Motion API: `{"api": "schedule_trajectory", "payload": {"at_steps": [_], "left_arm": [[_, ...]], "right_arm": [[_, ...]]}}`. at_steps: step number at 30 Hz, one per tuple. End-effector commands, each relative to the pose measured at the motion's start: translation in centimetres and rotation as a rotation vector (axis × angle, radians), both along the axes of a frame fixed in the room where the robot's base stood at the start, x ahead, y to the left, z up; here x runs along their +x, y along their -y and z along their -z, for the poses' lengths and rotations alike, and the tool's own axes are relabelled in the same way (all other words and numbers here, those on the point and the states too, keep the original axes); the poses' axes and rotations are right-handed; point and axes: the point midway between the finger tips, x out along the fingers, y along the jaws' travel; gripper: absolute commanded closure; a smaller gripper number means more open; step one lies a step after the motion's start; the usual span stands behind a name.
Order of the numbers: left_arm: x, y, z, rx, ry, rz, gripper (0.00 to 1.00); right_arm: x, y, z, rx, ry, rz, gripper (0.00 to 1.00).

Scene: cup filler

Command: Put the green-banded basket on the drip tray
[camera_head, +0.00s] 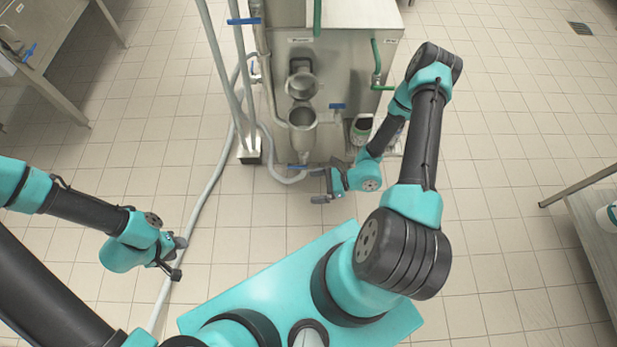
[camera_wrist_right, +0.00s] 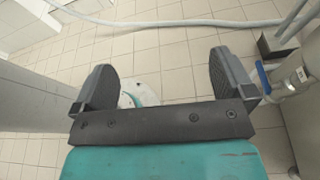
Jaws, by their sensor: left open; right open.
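My right gripper (camera_head: 322,186) is open and empty in front of the machine, left of and nearer than the container. The right wrist view shows its two spread fingers (camera_wrist_right: 165,82) with nothing held between them. My left gripper (camera_head: 176,259) is open and empty over the floor at the left.
The steel machine (camera_head: 352,55) has a metal cup-like vessel (camera_head: 302,125) on its front and blue and green valve handles. A pale hose (camera_head: 200,195) lies along the floor. Steel tables stand at the far left and the right (camera_head: 600,245). Open tiled floor lies between.

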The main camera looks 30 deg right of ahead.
Motion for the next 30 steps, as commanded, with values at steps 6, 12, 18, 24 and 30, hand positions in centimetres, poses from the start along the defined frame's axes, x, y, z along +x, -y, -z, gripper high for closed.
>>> {"api": "schedule_trajectory", "payload": {"at_steps": [6, 12, 18, 24, 30], "left_arm": [[0.0, 0.0, 0.0, 0.000, 0.000, 0.000, 0.60], [0.0, 0.0, 0.0, 0.000, 0.000, 0.000, 0.60], [0.0, 0.0, 0.0, 0.000, 0.000, 0.000, 0.60], [0.0, 0.0, 0.0, 0.000, 0.000, 0.000, 0.60], [0.0, 0.0, 0.0, 0.000, 0.000, 0.000, 0.60]], "right_arm": [[-6.3, -2.9, -1.5, -0.240, 0.038, -0.562, 0.00], [-8.4, -1.2, -1.7, -0.529, 0.205, -0.984, 0.00], [-5.4, 0.2, -2.7, -0.834, 0.517, -1.289, 0.00], [-0.5, -1.4, -5.1, -1.050, 0.879, -1.418, 0.00], [1.3, -2.6, -6.2, -1.109, 1.022, -1.431, 0.00]]}}
